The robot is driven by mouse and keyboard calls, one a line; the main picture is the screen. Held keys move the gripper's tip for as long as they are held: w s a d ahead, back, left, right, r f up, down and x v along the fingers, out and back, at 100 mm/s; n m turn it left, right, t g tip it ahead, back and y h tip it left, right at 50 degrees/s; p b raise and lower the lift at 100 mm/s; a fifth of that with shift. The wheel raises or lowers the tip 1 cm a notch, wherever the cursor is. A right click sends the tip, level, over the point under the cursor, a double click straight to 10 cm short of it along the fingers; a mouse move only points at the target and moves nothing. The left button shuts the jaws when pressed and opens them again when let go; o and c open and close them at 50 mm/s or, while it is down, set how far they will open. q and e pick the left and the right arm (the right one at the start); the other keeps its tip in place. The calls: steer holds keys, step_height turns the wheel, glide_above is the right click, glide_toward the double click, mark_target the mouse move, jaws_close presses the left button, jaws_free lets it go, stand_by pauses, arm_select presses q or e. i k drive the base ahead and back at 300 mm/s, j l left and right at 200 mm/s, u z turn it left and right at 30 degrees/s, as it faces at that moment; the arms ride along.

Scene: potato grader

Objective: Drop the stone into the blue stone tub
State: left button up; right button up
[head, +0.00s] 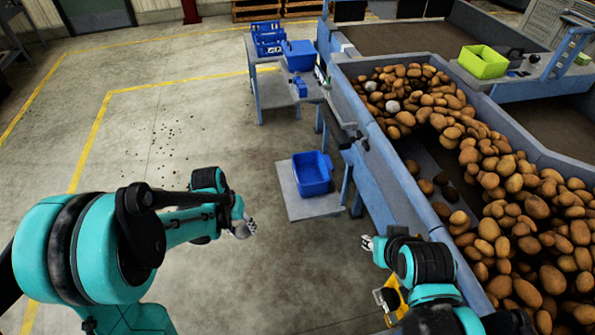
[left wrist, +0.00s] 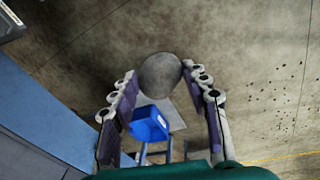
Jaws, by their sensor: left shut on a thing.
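A round grey stone (left wrist: 160,73) is held between the fingers of my left gripper (left wrist: 158,88) in the left wrist view. In the head view my left gripper (head: 246,226) is shut on it, above open floor. The blue stone tub (head: 312,173) is open-topped and stands on a low grey platform, right of and beyond the gripper. A blue tub (left wrist: 150,123) also shows below the stone in the left wrist view, apart from it. My right gripper (head: 369,243) is near the grader's side; its fingers are mostly hidden.
The grader's blue side wall (head: 400,185) runs along the right, with potatoes (head: 490,180) and some pale lumps (head: 392,106) inside. A grey stand (head: 279,93) with blue containers (head: 299,55) stands beyond the tub. A green bin (head: 483,61) is far right. The floor at left is clear apart from scattered crumbs.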

mark_target(307, 180)
steer(key=i+j+z, duration=0.15)
steer(key=j, duration=0.2)
steer(key=i+j+z, duration=0.3)
steer(key=i+j, duration=0.15)
steer(key=j, duration=0.3)
steer(key=i+j+z, duration=0.15)
steer(key=j, duration=0.25)
steer(key=z, duration=1.15)
